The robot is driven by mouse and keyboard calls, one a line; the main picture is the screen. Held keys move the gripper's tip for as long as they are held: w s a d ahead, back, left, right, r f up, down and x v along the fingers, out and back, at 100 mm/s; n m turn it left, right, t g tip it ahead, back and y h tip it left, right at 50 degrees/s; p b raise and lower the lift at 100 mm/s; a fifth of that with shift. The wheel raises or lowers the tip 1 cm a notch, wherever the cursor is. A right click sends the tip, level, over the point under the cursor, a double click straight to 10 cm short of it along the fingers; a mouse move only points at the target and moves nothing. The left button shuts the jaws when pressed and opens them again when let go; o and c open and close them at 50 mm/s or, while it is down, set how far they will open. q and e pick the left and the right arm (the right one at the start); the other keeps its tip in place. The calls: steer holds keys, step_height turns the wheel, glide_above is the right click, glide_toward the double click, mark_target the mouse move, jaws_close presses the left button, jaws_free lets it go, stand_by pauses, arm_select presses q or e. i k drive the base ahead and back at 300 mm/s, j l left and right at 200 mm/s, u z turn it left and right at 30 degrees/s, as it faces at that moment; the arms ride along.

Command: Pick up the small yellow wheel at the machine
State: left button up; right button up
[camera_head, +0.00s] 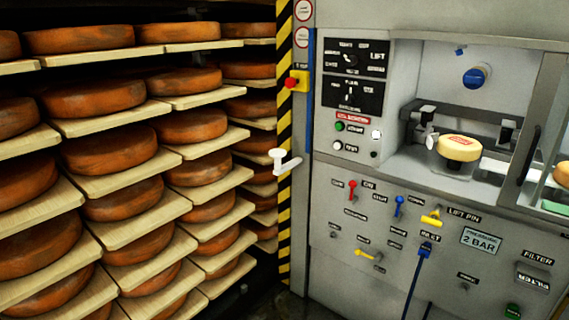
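The small yellow wheel (459,150) sits in the open bay of the grey machine (335,225), at the right of the head view. It is pale yellow with a red mark on its top face. Dark clamp-like parts stand to its left (420,115) and right (508,132); I cannot tell whether the left one touches it. Another yellow piece (562,174) is partly cut off at the right edge, beyond an upright frame. Neither of my grippers shows in this view.
Shelves of orange-brown cheese wheels (113,149) on pale boards (127,228) fill the left. A yellow-black striped post (285,215) and a white handle (284,162) stand between shelves and machine. Levers, including a red one (352,188), and a blue hose (417,275) project from the machine's front.

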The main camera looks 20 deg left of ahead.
mark_target(458, 148)
steer(key=i+j+z, duration=0.15)
steer(key=z, duration=0.75)
steer(key=i+j+z, duration=0.15)
steer(key=j, duration=0.2)
steer(key=i+j+z, duration=0.2)
steer(key=j, duration=0.15)
steer(key=i+j+z, duration=0.15)
steer(key=j, duration=0.2)
steer(key=j+z, duration=0.15)
steer(key=j, duration=0.2)
steer(key=i+j+z, duration=0.2)
steer(key=j, duration=0.8)
steer(key=i+j, duration=0.15)
steer(key=j, duration=1.1)
steer(key=i+z, duration=0.05)
